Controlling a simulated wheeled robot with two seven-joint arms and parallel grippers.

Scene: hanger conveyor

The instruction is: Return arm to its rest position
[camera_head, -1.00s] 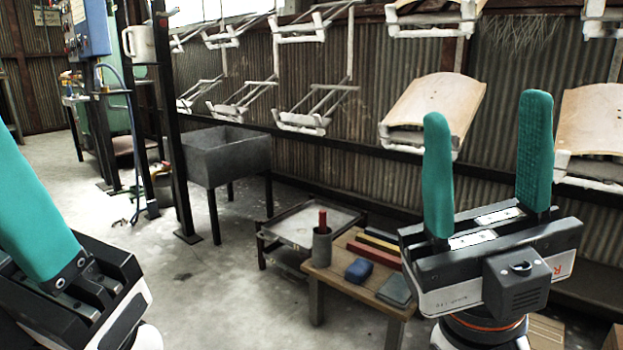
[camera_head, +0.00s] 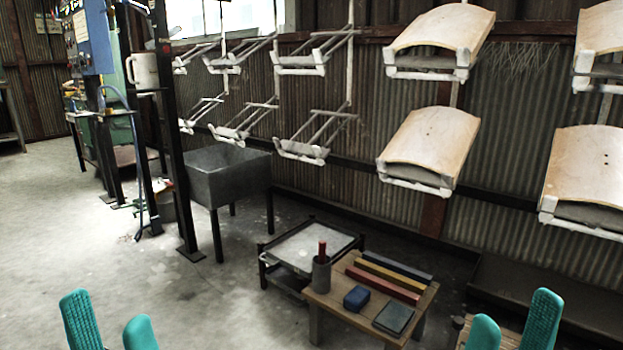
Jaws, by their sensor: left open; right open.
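My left gripper (camera_head: 109,322) shows at the bottom left of the head view. Only its two teal fingers are visible, spread apart with nothing between them. My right gripper (camera_head: 514,325) shows at the bottom right, also with two teal fingers apart and empty. The bodies of both grippers and both arms are below the picture's edge. Neither gripper appears to touch anything.
A wooden table (camera_head: 345,318) with coloured bars, a blue block (camera_head: 357,298) and a grey cup (camera_head: 321,274) stands left of my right gripper. Hangers carry curved wooden panels (camera_head: 430,143). Floor at left is clear.

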